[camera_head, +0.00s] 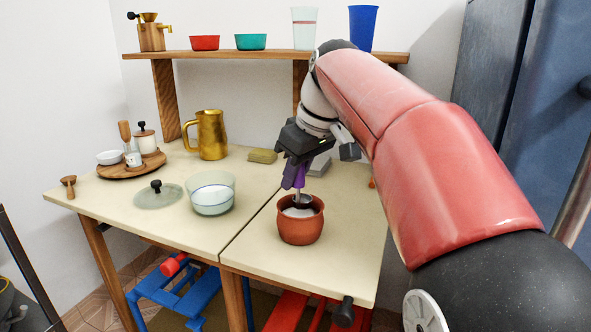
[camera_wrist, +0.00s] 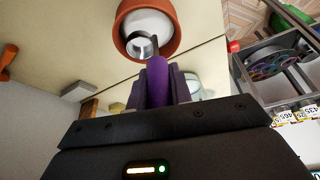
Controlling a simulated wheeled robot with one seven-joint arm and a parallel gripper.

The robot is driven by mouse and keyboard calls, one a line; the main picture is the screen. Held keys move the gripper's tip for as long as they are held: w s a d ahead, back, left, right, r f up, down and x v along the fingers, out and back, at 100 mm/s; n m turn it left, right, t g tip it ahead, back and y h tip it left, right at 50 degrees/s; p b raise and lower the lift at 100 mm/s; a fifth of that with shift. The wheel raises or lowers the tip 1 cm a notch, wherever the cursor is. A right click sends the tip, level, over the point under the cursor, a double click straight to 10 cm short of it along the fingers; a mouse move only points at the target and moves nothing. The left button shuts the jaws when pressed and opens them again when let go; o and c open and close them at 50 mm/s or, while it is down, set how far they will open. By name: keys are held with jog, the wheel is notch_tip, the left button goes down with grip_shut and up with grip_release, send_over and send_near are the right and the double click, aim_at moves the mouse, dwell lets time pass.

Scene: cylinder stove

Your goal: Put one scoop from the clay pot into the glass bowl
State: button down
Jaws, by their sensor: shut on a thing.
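The clay pot (camera_head: 300,228) stands on the right part of the table, with white contents inside; it also shows in the wrist view (camera_wrist: 124,14). My gripper (camera_head: 294,178) is above the pot, shut on the purple handle of a scoop (camera_wrist: 156,84). The scoop's metal head (camera_wrist: 143,45) is at the pot's mouth, over or in the white contents; how deep I cannot tell. The glass bowl (camera_head: 212,194) stands left of the pot, apart from it, with something pale inside. A glass lid with a dark knob (camera_head: 157,194) lies on the table left of the bowl.
A gold pitcher (camera_head: 211,136) and a yellow sponge-like block (camera_head: 262,156) are at the back. A round wooden tray (camera_head: 131,168) with jars stands at the left. A shelf (camera_head: 270,55) with bowls and cups runs behind. The table between pot and bowl is clear.

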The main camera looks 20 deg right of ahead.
aim_at(300, 185)
jog(key=shift+f+b, duration=1.4)
jog(key=shift+f, duration=0.85)
notch_tip(300, 185, up, 6)
jog(key=p, duration=0.6)
jog(key=shift+r, duration=0.2)
jog(key=shift+r+p, duration=0.5)
jog(key=shift+r, duration=0.7)
